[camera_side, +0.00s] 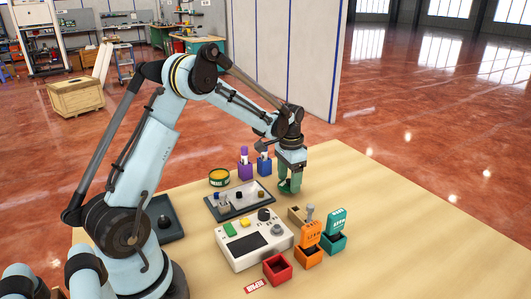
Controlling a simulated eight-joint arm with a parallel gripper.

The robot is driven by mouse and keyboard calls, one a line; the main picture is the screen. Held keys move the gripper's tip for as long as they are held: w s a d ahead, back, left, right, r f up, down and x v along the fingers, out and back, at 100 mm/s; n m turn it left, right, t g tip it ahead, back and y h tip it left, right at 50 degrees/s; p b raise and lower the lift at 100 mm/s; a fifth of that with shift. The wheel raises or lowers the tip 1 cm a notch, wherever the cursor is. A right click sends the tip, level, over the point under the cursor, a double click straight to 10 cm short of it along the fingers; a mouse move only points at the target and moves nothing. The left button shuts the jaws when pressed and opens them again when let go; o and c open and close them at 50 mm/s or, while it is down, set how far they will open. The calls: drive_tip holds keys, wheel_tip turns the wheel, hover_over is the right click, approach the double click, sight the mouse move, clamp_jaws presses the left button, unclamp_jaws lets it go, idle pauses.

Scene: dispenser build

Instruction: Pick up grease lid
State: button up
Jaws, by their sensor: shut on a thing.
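My gripper (289,186) points down over the table, right of the grey tray and behind the white control box. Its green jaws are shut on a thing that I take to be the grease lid. The lid is hardly visible between the jaws at this size. A round green and yellow tin (219,178), which looks like the grease tin, stands at the back left of the table, well to the left of my gripper.
A grey tray (213,208) holds several small parts. The white control box (233,262) stands in front. Purple (245,170) and blue (264,167) holders stand behind. Orange (308,256), teal (333,243) and red (278,270) bins stand front right. The table's right side is clear.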

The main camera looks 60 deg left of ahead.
drive_tip(key=r, duration=0.3)
drive_tip(key=shift+d+r, duration=0.15)
drive_tip(key=shift+d, duration=0.1)
drive_tip(key=s+d+r, duration=0.2)
drive_tip(key=d+r, duration=0.4)
drive_tip(key=d, duration=0.4)
drive_tip(key=shift+d+r, duration=0.3)
drive_tip(key=shift+d, duration=0.1)
drive_tip(key=r, duration=0.5)
drive_tip(key=shift+s+a, duration=0.15)
drive_tip(key=shift+a, duration=0.15)
drive_tip(key=s+a+n, duration=0.4)
drive_tip(key=s+a, duration=0.3)
drive_tip(key=a, duration=0.6)
drive_tip(key=s+a+n, duration=0.4)
drive_tip(key=s+a, duration=0.3)
drive_tip(key=a, duration=0.5)
drive_tip(key=shift+w+f, duration=0.15)
drive_tip(key=shift+f, duration=6.15)
clamp_jaws()
